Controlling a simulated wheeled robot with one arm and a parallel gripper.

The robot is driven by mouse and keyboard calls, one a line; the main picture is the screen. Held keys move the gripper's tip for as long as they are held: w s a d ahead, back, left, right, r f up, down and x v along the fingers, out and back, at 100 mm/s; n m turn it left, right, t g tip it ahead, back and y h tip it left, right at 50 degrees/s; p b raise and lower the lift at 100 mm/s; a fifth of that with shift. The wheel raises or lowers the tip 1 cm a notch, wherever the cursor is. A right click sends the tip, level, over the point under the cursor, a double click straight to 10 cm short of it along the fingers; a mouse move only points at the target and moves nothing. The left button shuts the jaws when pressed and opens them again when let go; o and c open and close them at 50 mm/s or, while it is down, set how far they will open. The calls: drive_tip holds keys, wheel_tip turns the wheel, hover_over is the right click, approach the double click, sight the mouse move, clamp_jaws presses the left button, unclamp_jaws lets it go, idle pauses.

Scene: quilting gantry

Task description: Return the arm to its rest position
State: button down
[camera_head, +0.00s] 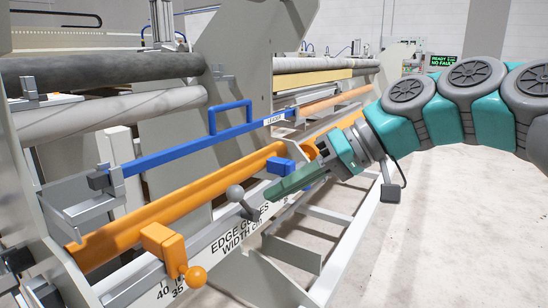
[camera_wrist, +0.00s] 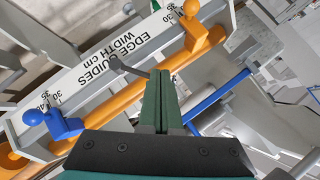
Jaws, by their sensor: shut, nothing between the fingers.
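My arm reaches in from the right in the head view, teal and grey. My gripper (camera_head: 270,193) points left and down over the white edge-guide rail (camera_head: 232,232). Its two green fingers lie together with nothing between them. In the wrist view the gripper (camera_wrist: 160,72) also shows shut, its fingers overlapping the orange bar in the picture. Whether the fingers touch the rail cannot be told. A grey ball knob (camera_head: 235,193) on a lever stands just left of the fingertips in the head view.
An orange edge guide (camera_head: 163,245) and a blue one (camera_head: 280,167) sit along the rail. A blue bar with a raised handle (camera_head: 231,117) runs above. Rollers (camera_head: 110,72) are behind. A screen (camera_head: 443,61) reads "READY NO FAULT". Open floor (camera_head: 450,240) lies at the right.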

drive_tip(key=s+d+f+m+g+h+p, duration=0.1)
drive_tip(key=s+d+f+h, duration=0.4)
drive_tip(key=s+f, duration=0.5)
drive_tip(key=s+d+f+m+g+h+p, duration=0.2)
drive_tip(key=s+d+f+m+h+p, duration=0.2)
drive_tip(key=s+f, duration=0.7)
drive_tip(key=d+f+m+h, duration=0.1)
drive_tip(key=d+f+h, duration=0.1)
drive_tip(key=d+f, duration=0.1)
drive_tip(key=shift+s+f, duration=0.3)
drive_tip(key=shift+f, duration=0.2)
drive_tip(key=shift+d, duration=0.1)
